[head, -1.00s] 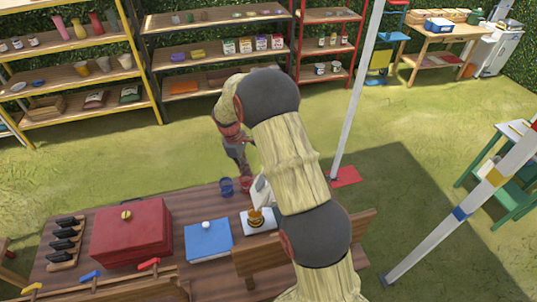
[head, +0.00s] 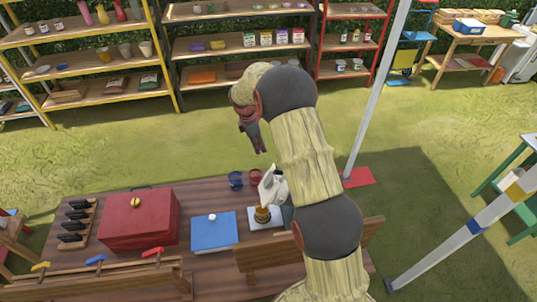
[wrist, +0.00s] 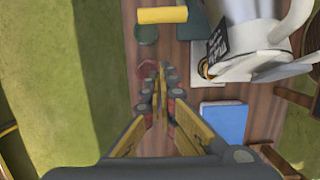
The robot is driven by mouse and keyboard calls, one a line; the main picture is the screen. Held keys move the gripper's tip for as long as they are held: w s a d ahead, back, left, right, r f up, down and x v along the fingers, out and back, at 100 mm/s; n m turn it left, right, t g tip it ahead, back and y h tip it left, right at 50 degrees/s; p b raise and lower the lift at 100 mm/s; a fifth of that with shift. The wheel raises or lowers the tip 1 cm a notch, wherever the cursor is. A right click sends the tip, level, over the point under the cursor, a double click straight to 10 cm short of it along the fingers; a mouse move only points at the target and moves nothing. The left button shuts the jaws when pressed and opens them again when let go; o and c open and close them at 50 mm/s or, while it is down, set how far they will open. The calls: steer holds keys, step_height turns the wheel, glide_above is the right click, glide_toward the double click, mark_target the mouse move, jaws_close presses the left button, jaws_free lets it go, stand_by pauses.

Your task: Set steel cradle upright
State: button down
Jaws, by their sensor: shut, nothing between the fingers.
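No thing shows clearly as the steel cradle. The nearest match is a pale grey-white piece (head: 270,189) with curved arms, beside a golden item (head: 262,214) on the table; my arm partly hides it. In the wrist view this pale piece (wrist: 262,68) is large at the upper right, with a black lettered tag; whether it stands upright is unclear. My gripper (head: 260,148) is raised above the table's far edge, pointing down, apart from the pale piece. In the wrist view its fingers (wrist: 160,95) are together and empty.
A red cup (head: 256,177) and a blue cup (head: 235,180) stand near the table's far edge. A blue book (head: 213,233) and red box (head: 139,221) lie left. A yellow bar (wrist: 162,15) shows in the wrist view. A white post (head: 366,95) stands right of my arm.

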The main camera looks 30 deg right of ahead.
steer(key=s+d+f+p, duration=0.1)
steer(key=d+f, duration=0.4)
steer(key=f, duration=0.2)
steer(key=shift+s+f, duration=0.2)
steer(key=shift+s, duration=0.05)
steer(key=shift+d, duration=0.1)
steer(key=shift+r, duration=0.1)
steer(key=shift+s+d+r+y+p, duration=0.1)
steer(key=shift+d+r+y+p, duration=0.2)
steer(key=shift+p, duration=0.1)
